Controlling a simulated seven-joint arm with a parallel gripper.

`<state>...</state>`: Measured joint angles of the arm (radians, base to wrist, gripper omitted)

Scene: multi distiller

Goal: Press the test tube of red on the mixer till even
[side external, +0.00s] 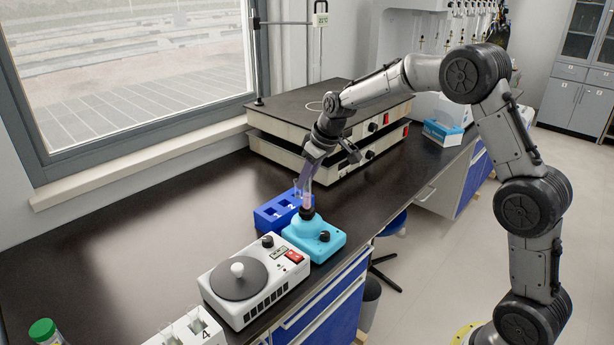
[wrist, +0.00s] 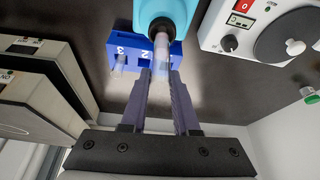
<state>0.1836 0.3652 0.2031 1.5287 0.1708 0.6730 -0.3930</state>
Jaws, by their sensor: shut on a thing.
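The test tube (side external: 307,187) is held by my gripper (side external: 318,160) above the light-blue mixer (side external: 326,243). The tube's lower end meets the mixer's black cup (side external: 307,213); I cannot tell how hard it presses. In the wrist view the tube (wrist: 228,43) shows pinkish contents near its tip, at the dark cup of the mixer (wrist: 160,9). The fingers of my gripper (wrist: 161,72) are shut on the tube, which looks slightly tilted and partly blurred.
A blue numbered rack (side external: 270,217) stands right behind the mixer. A white stirrer with a grey round plate (side external: 238,278) is in front left. A white numbered rack (side external: 180,332) and a green-capped bottle (side external: 43,330) are nearer. Stacked hotplate units (side external: 275,145) stand behind. The bench's left side is clear.

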